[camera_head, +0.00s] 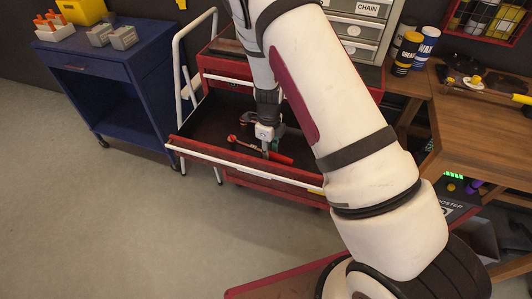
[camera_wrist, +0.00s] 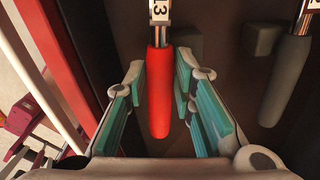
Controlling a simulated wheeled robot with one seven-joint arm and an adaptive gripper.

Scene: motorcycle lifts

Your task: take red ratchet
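The red ratchet (camera_head: 281,158) lies in the open drawer (camera_head: 200,143) of a red tool cabinet. In the wrist view, its red handle (camera_wrist: 159,95) runs lengthwise between my fingers, and its metal shaft carries a white label reading 13. My gripper (camera_head: 266,146) reaches down into the drawer over the ratchet. In the wrist view my gripper (camera_wrist: 160,82) is open, with teal pads on both sides of the handle and visible gaps to it. The ratchet's head end is outside the wrist view.
A grey-handled tool (camera_wrist: 288,78) lies right of the ratchet, with grey blocks (camera_wrist: 263,40) between. The drawer's red and white front edge (camera_head: 245,167) is close on the left in the wrist view. A blue cart (camera_head: 110,80) and wooden bench (camera_head: 470,125) flank the cabinet.

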